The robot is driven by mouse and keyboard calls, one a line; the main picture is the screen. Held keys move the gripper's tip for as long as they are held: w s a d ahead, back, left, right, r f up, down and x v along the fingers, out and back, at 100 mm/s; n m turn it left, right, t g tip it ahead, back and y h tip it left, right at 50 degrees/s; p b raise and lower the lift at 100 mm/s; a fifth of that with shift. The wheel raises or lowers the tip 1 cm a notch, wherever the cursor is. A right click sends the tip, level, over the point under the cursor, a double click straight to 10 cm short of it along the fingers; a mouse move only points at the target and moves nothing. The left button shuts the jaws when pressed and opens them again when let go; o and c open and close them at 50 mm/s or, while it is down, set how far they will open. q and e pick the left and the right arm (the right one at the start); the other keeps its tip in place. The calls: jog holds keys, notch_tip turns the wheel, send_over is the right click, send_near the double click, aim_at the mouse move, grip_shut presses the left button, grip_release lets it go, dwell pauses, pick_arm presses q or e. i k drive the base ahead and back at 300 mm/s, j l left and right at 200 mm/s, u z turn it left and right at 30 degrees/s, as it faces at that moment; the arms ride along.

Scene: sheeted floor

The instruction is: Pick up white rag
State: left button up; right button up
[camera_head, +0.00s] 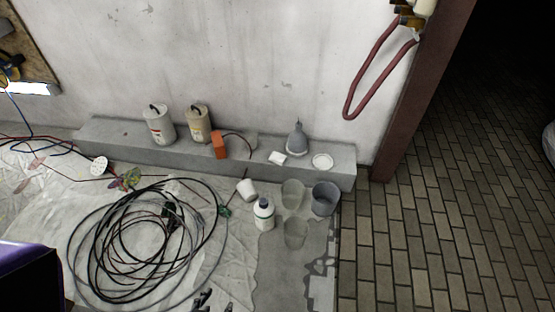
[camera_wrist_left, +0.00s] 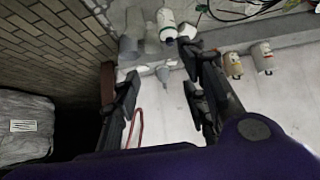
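A small flat white piece that looks like the white rag (camera_head: 277,158) lies on top of the grey ledge (camera_head: 225,150), just left of a grey funnel (camera_head: 297,140). I cannot make it out in the left wrist view; a dark finger may hide it. My left gripper shows only as dark fingertips (camera_head: 212,301) at the bottom edge of the head view, far in front of the ledge. My right gripper is not in view.
A white round dish (camera_head: 322,162) lies right of the funnel. Cans (camera_head: 159,124) and an orange box (camera_head: 219,145) stand on the ledge. Before it are a white bottle (camera_head: 264,214), a tipped white cup (camera_head: 247,188), buckets (camera_head: 324,199) and coiled cable (camera_head: 145,240). Brick floor (camera_head: 450,230) is clear at right.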

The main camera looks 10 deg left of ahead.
aim_at(276, 158)
jog(key=u, duration=1.05)
jog(key=i+z, duration=0.35)
jog(key=i+j+z, duration=0.1)
jog(key=z, duration=0.3)
jog(key=i+j+z, duration=0.2)
jog(key=z, duration=0.15)
jog(key=i+j+z, duration=0.1)
jog(key=i+j, duration=0.15)
jog(key=i+j+z, duration=0.1)
jog(key=j, duration=0.3)
jog(key=i+j+z, duration=0.1)
jog(key=i+j, duration=0.6)
jog(key=j, duration=0.25)
jog(key=i+j, duration=0.15)
jog(key=j, duration=0.15)
